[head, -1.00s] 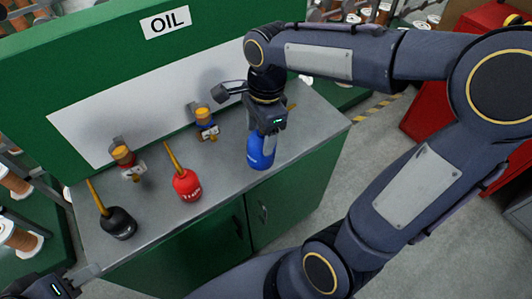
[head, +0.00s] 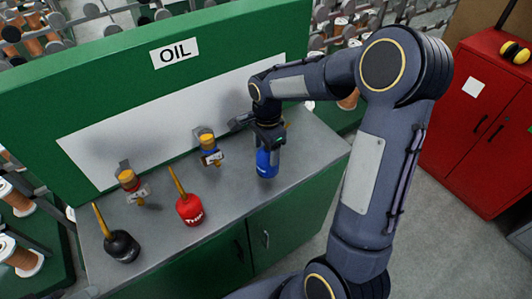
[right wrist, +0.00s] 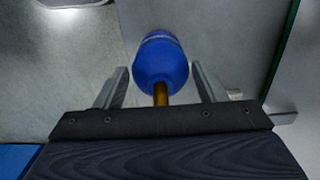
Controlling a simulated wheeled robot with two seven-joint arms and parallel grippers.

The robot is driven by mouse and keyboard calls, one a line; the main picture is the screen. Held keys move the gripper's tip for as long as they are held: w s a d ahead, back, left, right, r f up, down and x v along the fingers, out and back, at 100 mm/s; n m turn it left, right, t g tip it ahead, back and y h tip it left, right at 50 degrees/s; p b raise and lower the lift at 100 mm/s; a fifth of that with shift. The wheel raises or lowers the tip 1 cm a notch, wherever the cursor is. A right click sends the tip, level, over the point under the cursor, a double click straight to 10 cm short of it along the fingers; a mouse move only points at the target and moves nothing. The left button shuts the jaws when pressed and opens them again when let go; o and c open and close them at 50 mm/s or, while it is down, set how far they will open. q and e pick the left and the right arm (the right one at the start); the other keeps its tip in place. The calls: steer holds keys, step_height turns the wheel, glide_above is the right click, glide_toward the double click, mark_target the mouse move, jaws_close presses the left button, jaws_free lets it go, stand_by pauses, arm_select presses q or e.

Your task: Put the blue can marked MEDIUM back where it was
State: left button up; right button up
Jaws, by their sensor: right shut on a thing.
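The blue oil can (head: 267,163) is at the right part of the grey bench top; its white marking is too small to read. My right gripper (head: 268,145) is shut on it from above, covering its upper part. In the right wrist view the blue can (right wrist: 161,62) shows between the two fingers (right wrist: 162,88), with its brass spout toward the gripper. I cannot tell whether its base touches the bench.
A red can (head: 190,209) and a black can (head: 122,246) stand on the bench (head: 225,215) to the left. Two small brass-topped fittings (head: 210,147) (head: 130,182) are near the green back panel marked OIL (head: 175,53). A red cabinet (head: 480,120) stands at the right.

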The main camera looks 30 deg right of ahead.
mark_target(266, 156)
steer(key=shift+w+d+f, duration=0.1)
steer(key=shift+w+f, duration=0.1)
steer(key=shift+w+d+f, duration=0.1)
steer(key=shift+f, duration=1.65)
steer(key=shift+f, duration=0.25)
steer(key=o, duration=1.6)
steer(key=shift+o, duration=0.2)
steer(key=shift+r, duration=0.1)
